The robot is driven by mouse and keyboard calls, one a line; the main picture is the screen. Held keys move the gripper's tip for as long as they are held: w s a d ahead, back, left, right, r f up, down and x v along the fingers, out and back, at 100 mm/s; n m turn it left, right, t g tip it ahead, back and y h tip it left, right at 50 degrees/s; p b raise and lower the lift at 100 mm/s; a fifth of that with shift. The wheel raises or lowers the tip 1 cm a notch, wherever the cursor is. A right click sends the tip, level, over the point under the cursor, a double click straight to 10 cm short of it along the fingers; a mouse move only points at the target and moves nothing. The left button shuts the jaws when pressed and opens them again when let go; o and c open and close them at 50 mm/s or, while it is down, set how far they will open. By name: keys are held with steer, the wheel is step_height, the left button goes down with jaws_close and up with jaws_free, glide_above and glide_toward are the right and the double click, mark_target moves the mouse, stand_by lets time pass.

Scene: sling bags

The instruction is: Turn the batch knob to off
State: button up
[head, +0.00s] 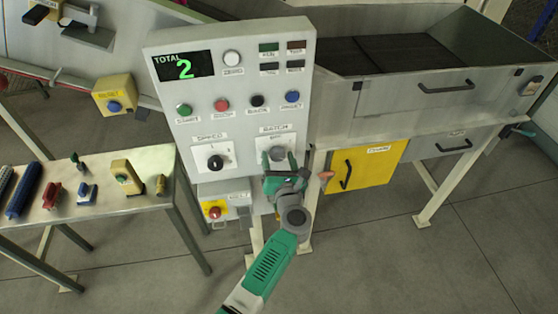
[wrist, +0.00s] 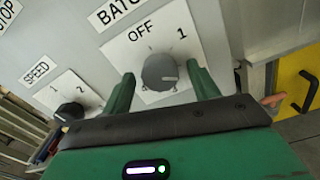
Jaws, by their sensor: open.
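The batch knob (wrist: 160,72) is a round grey knob on a white plate under the BATCH label. Its plate reads OFF at the upper left and 1 at the right in the wrist view; I cannot tell for sure which mark the knob points at. In the head view the batch knob (head: 277,153) is at the lower right of the grey control panel (head: 218,122), partly hidden by my gripper. My gripper (head: 281,161) is open, its green fingers on either side of the knob. In the wrist view a gap shows between the knob and the right finger; contact is unclear.
The black speed knob (head: 215,162) is left of the batch knob. Below are a red button (head: 214,211) on a yellow plate and, to the right, a yellow door (head: 368,166) with a black handle. A side table (head: 130,172) with small parts stands left. The display reads TOTAL 2.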

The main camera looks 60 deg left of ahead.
steer(key=shift+a, duration=0.2)
steer(key=c, duration=1)
steer(key=shift+o, duration=0.2)
steer(key=shift+n, duration=0.3)
